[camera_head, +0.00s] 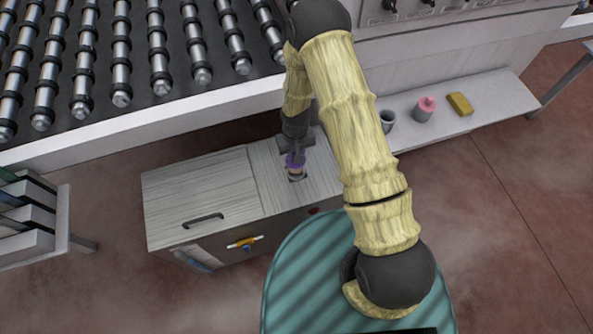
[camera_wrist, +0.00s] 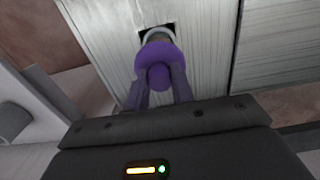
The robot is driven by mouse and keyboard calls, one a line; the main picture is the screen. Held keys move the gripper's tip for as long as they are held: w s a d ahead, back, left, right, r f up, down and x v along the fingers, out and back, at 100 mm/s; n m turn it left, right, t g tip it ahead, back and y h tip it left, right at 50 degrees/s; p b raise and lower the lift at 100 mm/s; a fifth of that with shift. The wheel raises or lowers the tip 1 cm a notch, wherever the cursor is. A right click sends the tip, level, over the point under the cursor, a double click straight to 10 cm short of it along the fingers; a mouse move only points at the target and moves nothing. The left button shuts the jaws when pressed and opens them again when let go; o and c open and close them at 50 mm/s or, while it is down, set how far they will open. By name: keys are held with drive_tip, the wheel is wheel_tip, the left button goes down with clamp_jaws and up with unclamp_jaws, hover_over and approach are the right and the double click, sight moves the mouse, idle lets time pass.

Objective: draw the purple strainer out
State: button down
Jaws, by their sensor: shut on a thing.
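The purple strainer (camera_wrist: 157,54) has a round purple top with a knob. In the wrist view the two fingers of my gripper (camera_wrist: 159,82) are closed on the knob from both sides. A pale, cylindrical part shows below the purple disc, at a dark square opening (camera_wrist: 171,28) in the top of a grey box-shaped tank. In the head view the purple strainer (camera_head: 295,160) is under my gripper (camera_head: 295,150), with its pale body showing above the opening. How much of it is still inside the opening is hidden.
The tank (camera_head: 200,190) has a lid with a dark handle (camera_head: 203,220) and a yellow-handled valve (camera_head: 245,242). A roller conveyor (camera_head: 120,60) stands behind. A shelf (camera_head: 455,122) holds a grey cup (camera_head: 387,120), a pink container (camera_head: 424,108) and a yellow block (camera_head: 460,103).

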drive_tip(key=shift+r+p, duration=1.35)
drive_tip(key=shift+r, duration=0.7)
